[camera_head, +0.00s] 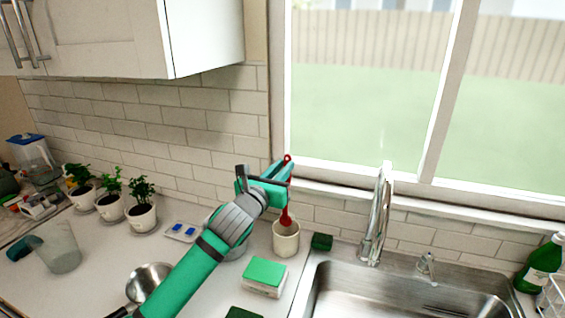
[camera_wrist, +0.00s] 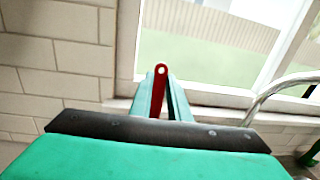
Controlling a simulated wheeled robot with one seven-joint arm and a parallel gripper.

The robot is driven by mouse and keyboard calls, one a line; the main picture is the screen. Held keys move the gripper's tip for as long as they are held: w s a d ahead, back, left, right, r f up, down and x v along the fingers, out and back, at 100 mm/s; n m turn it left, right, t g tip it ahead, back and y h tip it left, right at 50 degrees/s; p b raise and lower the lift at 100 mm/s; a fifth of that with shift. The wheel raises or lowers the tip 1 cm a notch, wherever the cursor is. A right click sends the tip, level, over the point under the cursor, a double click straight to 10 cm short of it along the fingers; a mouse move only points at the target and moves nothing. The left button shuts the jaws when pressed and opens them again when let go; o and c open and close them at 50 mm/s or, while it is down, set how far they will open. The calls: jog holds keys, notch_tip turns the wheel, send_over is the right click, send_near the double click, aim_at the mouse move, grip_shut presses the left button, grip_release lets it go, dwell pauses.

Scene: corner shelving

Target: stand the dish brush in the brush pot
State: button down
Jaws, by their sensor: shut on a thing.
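The red dish brush (camera_head: 286,214) hangs upright in my gripper (camera_head: 282,177), handle up and head down. My gripper is shut on its handle, and the handle's top end with a small hole also shows in the wrist view (camera_wrist: 160,72) between the fingers (camera_wrist: 164,98). The brush pot (camera_head: 286,241) is a cream cup standing on the counter left of the sink. The brush head is directly over the pot's mouth, at about rim height. I cannot tell whether its lowest part is inside the rim.
The sink (camera_head: 400,292) with its tall tap (camera_head: 378,215) lies to the right. A green-topped box (camera_head: 264,277) and a dark green sponge (camera_head: 321,241) are near the pot. A metal pan (camera_head: 149,281), a clear cup (camera_head: 60,247) and potted plants (camera_head: 142,216) stand left.

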jog(key=shift+f, duration=2.85)
jog(key=c, duration=1.6)
grip_release()
jog(key=shift+s, duration=0.1)
jog(key=v, duration=1)
jog(key=shift+s+a, duration=0.15)
jog(key=shift+s, duration=0.2)
